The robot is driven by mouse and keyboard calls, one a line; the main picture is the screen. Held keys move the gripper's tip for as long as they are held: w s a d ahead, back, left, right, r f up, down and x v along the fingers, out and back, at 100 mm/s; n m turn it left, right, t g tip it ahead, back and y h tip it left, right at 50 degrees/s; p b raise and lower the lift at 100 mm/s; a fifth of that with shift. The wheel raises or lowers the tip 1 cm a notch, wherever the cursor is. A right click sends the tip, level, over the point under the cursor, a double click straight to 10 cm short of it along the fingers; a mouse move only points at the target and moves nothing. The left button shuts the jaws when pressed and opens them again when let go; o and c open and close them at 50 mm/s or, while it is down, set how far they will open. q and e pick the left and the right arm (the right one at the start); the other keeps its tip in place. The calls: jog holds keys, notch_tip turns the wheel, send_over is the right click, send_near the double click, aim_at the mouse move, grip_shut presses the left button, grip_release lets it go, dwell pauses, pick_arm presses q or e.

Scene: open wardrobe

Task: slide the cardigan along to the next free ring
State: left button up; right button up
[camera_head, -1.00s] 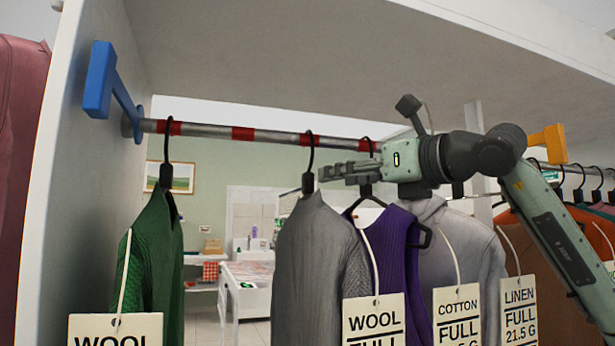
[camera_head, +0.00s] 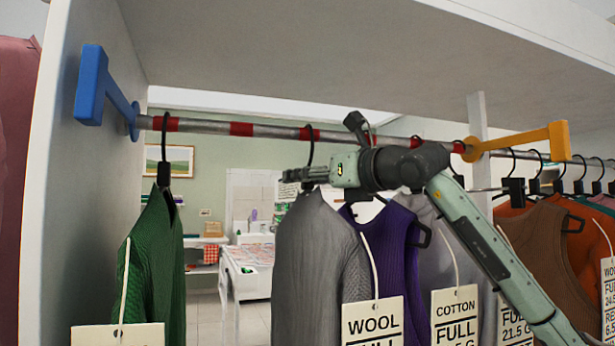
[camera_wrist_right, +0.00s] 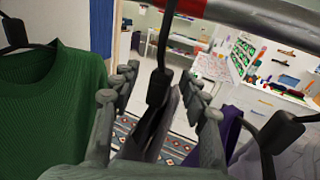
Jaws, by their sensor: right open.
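A grey garment (camera_head: 312,265), which may be the cardigan, hangs from a black hook (camera_head: 311,148) at a red ring (camera_head: 309,134) on the striped rail (camera_head: 270,131). My right gripper (camera_head: 287,174) is open at the neck of this hanger, just above the shoulders. In the right wrist view, the black hanger neck (camera_wrist_right: 158,86) stands between the parted fingers (camera_wrist_right: 160,72); I cannot tell whether they touch it. A green knit garment (camera_head: 152,255) hangs at the leftmost red ring (camera_head: 165,124). The red ring between them (camera_head: 241,129) carries no hook. My left gripper is out of view.
A purple top (camera_head: 392,260) and a pale grey garment (camera_head: 447,262) hang close on the right. A blue bracket (camera_head: 95,85) and a yellow bracket (camera_head: 520,142) hold the rail's ends. The rail between green and grey is clear.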

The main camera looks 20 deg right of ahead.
jog(key=c, duration=0.9)
jog(key=shift+r, duration=0.1)
jog(key=shift+c, duration=0.6)
jog(key=shift+s+a+b, duration=0.15)
jog(key=shift+a+b, duration=0.25)
jog(key=shift+a, duration=2.65)
jog(key=shift+s+a+b, duration=0.1)
jog(key=shift+a+b, duration=0.3)
jog(key=shift+a, duration=2.65)
grip_shut()
jog(key=o, duration=1)
grip_release()
jog(key=shift+w+f, duration=0.1)
jog(key=shift+f, duration=0.1)
jog(key=v, duration=1.2)
